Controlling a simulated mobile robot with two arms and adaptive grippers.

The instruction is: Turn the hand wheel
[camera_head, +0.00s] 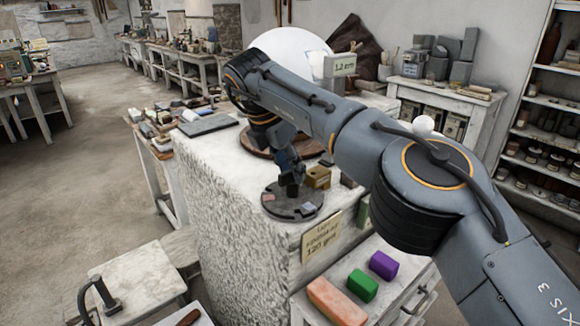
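A dark grey round disc (278,207), which looks like the hand wheel, lies flat on top of the rough white block. It has small pinkish and pale patches on it. My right arm reaches in from the right, and its gripper (292,190) points down over the middle of the disc. The gripper is small and dark against the disc, so I cannot tell whether its fingers are open or shut, or whether they touch it. My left gripper is not in view.
A large white sphere (290,42) stands behind my arm, above a brown round base (258,147). A brass-coloured block (318,176) sits close beside the gripper. Pink (336,302), green (362,285) and purple (383,265) blocks lie in front. Open floor is at left.

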